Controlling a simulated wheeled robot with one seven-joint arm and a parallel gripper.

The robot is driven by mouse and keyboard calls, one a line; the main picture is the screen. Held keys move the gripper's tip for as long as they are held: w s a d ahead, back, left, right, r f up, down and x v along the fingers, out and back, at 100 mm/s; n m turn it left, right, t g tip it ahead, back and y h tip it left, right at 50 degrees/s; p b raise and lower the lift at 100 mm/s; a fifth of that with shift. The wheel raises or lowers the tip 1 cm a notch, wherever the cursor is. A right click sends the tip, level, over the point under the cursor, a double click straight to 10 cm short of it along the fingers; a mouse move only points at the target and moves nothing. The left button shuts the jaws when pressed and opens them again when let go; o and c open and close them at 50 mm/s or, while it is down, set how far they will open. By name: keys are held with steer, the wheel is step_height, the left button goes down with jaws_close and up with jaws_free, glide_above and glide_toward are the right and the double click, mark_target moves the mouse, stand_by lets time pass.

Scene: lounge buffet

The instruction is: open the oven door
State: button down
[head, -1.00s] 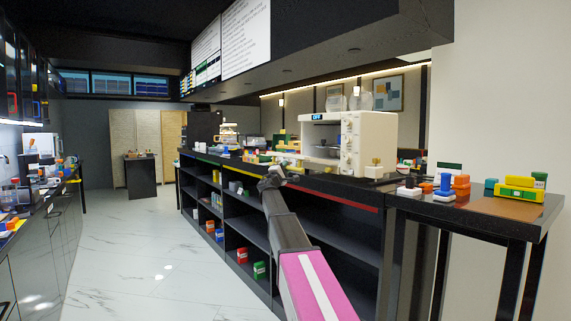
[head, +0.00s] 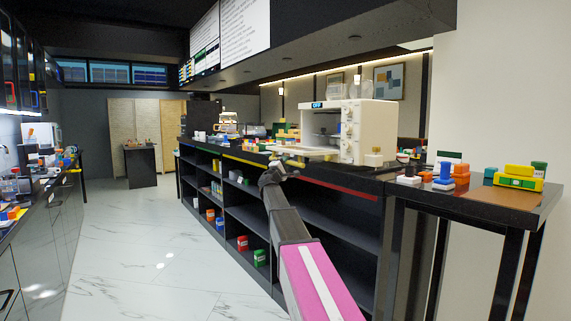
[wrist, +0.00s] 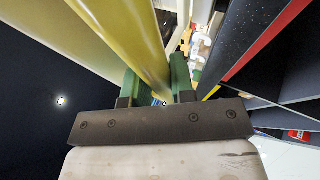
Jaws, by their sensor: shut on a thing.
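The white oven (head: 368,135) stands on the dark counter, with a lit "OFF" display and knobs on its right side. Its front is open and the dark inside shows. The oven door (head: 306,152) is swung down and lies about flat, reaching out to the left over the counter edge. My gripper (head: 279,167) is at the door's outer end. In the wrist view, the green fingers of my gripper (wrist: 157,82) are shut around a long yellowish bar (wrist: 128,38), which looks like the door handle. The exact contact is partly hidden.
The dark counter with open shelves (head: 260,205) runs below the oven. Small colored blocks lie on the counter left of the door. A side table (head: 475,193) with more blocks stands at the right. The marble floor (head: 140,245) at the left is clear.

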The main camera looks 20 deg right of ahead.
steer(key=c, duration=1)
jaws_free()
steer(key=v, duration=1)
steer(key=shift+s+a+f, duration=0.15)
steer(key=shift+s+a, duration=0.05)
steer(key=shift+s, duration=0.1)
steer(key=shift+f, duration=0.1)
